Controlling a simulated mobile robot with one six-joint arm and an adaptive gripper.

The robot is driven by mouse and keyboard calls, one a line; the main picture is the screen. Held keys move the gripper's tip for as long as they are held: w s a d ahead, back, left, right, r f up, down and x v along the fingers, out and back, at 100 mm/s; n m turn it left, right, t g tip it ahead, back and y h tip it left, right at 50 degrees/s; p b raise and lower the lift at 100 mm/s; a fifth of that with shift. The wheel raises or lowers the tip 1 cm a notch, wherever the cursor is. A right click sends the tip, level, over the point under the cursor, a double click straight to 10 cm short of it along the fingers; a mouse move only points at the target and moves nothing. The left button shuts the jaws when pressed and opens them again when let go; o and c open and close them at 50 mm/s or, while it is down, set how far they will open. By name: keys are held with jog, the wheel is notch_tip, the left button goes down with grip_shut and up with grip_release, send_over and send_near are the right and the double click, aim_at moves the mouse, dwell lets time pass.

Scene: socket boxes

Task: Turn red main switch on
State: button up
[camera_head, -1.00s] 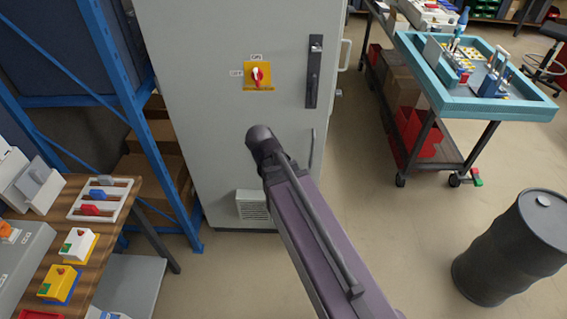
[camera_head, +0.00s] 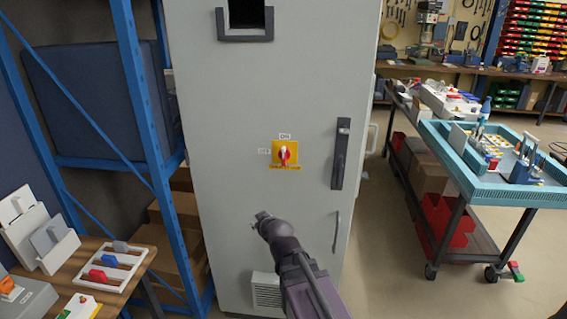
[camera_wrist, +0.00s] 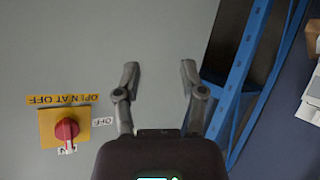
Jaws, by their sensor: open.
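The red main switch (camera_head: 285,155) sits on a yellow plate on the grey cabinet front. An ON label is above it and an OFF label is to its left. Its handle looks roughly upright, with a pale mark toward ON, but its exact angle is hard to tell. In the wrist view the switch (camera_wrist: 67,129) appears upside down at the lower left. My gripper (camera_head: 262,217) is below and slightly left of the switch in the head view, apart from it. In the wrist view my gripper (camera_wrist: 159,72) has its two fingers spread with nothing between them.
The cabinet (camera_head: 235,190) has a dark handle (camera_head: 341,153) right of the switch. A blue rack (camera_head: 143,110) stands left. A wooden bench with switches (camera_head: 110,265) is at lower left, and a trolley with a teal tray (camera_head: 480,190) is at right.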

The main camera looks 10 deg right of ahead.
notch_tip(320, 180, up, 6)
jog(key=w+m+t+b, duration=0.1)
jog(key=w+t+b, duration=0.15)
jog(key=t, duration=0.35)
jog(key=m+t+h+b, duration=0.3)
jog(key=m+t+h, duration=0.1)
jog(key=m+h, duration=0.4)
send_near(283, 159)
jog(key=shift+s+a+f+n+h, duration=0.2)
jog(key=shift+s+n, duration=0.1)
jog(key=shift+s, duration=0.3)
jog(key=shift+s+a+f+n+h, duration=0.2)
jog(key=shift+s+f+n, duration=0.1)
jog(key=shift+s, duration=0.3)
jog(key=shift+w+r, duration=0.1)
jog(key=p+x, duration=0.2)
jog(key=x, duration=0.4)
jog(key=p+x, duration=0.3)
jog(key=x, duration=0.4)
jog(key=shift+w+d, duration=0.1)
jog(key=shift+w, duration=0.3)
